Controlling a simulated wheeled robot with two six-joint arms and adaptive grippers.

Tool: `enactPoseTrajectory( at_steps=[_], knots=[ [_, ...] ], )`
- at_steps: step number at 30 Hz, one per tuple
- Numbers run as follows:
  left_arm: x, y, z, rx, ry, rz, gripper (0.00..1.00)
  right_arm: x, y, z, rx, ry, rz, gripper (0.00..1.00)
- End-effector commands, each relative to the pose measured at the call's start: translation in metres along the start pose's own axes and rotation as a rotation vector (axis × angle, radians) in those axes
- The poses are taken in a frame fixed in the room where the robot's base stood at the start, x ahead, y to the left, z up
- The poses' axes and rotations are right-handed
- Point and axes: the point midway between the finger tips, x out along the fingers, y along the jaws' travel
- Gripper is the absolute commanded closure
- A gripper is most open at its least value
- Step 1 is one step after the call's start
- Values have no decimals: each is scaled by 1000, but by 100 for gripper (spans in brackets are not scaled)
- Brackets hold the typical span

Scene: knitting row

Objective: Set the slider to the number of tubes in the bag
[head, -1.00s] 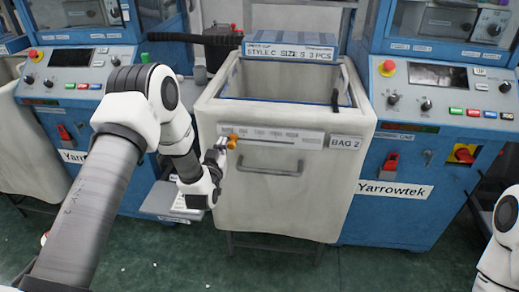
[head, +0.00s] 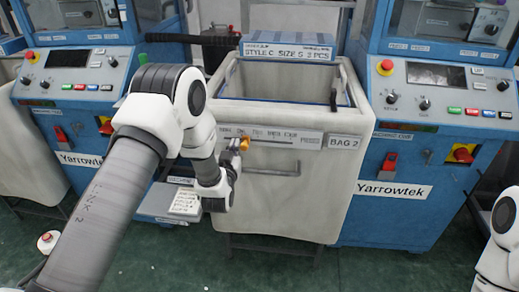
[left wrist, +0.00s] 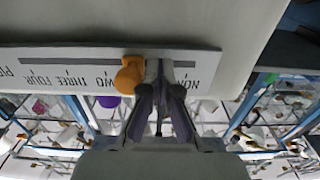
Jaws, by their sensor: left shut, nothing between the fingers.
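The orange slider knob (head: 244,145) sits on the pale scale strip (head: 275,136) on the front of the white bag (head: 270,205), labelled BAG 2. In the left wrist view the knob (left wrist: 130,75) is upright against the strip (left wrist: 60,72), just beside the word TWO on its NONE side; the word ONE is hidden. My left gripper (left wrist: 158,100) is shut and empty, with its fingers close against the knob's NONE side; whether they touch is unclear. In the head view the left gripper (head: 232,158) is left of the knob. The bag's inside shows no tubes I can make out.
Blue machines with control panels (head: 440,90) flank the bag. A small tray with a paper (head: 186,202) is below my left arm. Part of my right arm shows at the right edge.

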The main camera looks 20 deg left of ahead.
Motion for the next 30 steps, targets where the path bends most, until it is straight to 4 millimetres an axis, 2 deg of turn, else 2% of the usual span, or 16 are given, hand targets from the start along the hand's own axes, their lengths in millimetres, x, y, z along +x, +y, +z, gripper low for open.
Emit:
enactPoseTrajectory(
  at_steps=[19, 30],
  knots=[
    [0, 30, 0, 1, 1, 2, 100, 5, 0, 0, 0, 0, 0, 100],
    [0, 17, 0, -1, 1, -1, 100, 5, 0, 0, 0, 0, 0, 100]
  ],
)
